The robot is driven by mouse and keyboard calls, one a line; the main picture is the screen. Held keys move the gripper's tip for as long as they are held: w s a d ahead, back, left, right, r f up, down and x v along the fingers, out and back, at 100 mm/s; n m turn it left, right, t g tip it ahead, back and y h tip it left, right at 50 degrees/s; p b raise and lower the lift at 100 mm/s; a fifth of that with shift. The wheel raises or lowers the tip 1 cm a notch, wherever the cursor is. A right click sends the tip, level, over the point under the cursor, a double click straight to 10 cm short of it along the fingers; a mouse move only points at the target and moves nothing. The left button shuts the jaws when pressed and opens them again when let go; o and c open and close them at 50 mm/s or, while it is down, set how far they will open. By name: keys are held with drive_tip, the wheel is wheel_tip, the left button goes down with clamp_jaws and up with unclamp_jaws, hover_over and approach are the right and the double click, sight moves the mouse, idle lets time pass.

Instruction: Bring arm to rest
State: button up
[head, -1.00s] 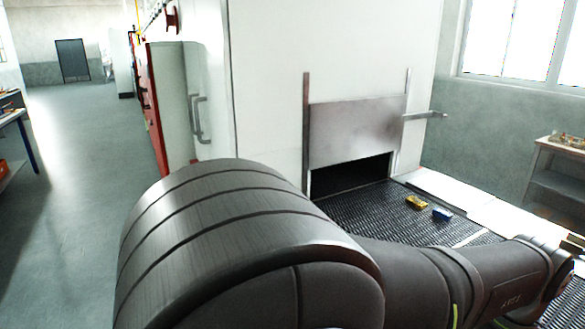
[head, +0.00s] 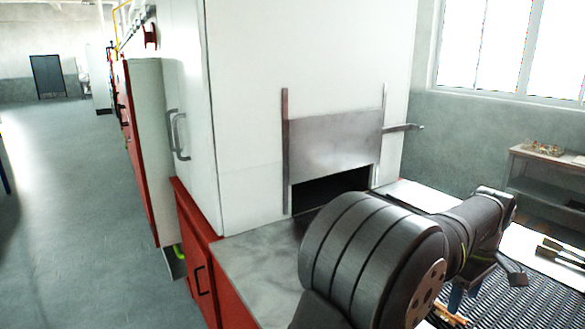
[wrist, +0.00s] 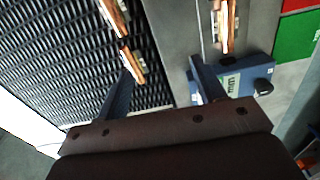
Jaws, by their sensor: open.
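My gripper (wrist: 161,88) shows in the wrist view with its two dark fingers well apart and nothing between them. It hangs over the edge of the black mesh belt (wrist: 70,60), with one finger over the belt and the other over the grey strip beside it. In the head view my arm reaches to the right above the belt (head: 545,300), and its big joint hides much of the belt. The gripper's fingertips are not clear in that view.
Wood-coloured pieces (wrist: 137,67) lie on the belt, and another (wrist: 228,28) lies on the grey strip. A blue box (wrist: 245,78) with a knob stands close to one finger. The furnace door (head: 335,143) is partly raised. A side table (head: 545,160) stands at right.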

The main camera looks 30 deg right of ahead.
drive_tip(key=w+d+f, duration=0.4)
drive_tip(key=w+d, duration=0.1)
drive_tip(key=w, duration=0.5)
drive_tip(key=shift+w+d, duration=0.15)
drive_tip(key=shift+d, duration=0.25)
drive_tip(key=o, duration=0.4)
drive_tip(key=shift+w+a+r, duration=0.1)
drive_tip(key=shift+c, duration=0.2)
drive_tip(key=o, duration=0.5)
drive_tip(key=shift+g, duration=0.3)
drive_tip(key=w+a+r, duration=0.2)
drive_tip(key=r, duration=0.1)
drive_tip(key=w+a+r, duration=0.1)
drive_tip(key=shift+a+r, duration=0.1)
drive_tip(key=shift+r, duration=0.15)
drive_tip(key=shift+c, duration=0.2)
drive_tip(key=w+a+r+g, duration=0.1)
drive_tip(key=w+a+r, duration=0.3)
drive_tip(key=a+r, duration=0.45)
wheel_tip(320, 180, down, 9)
drive_tip(key=s, duration=0.1)
drive_tip(key=shift+s, duration=0.1)
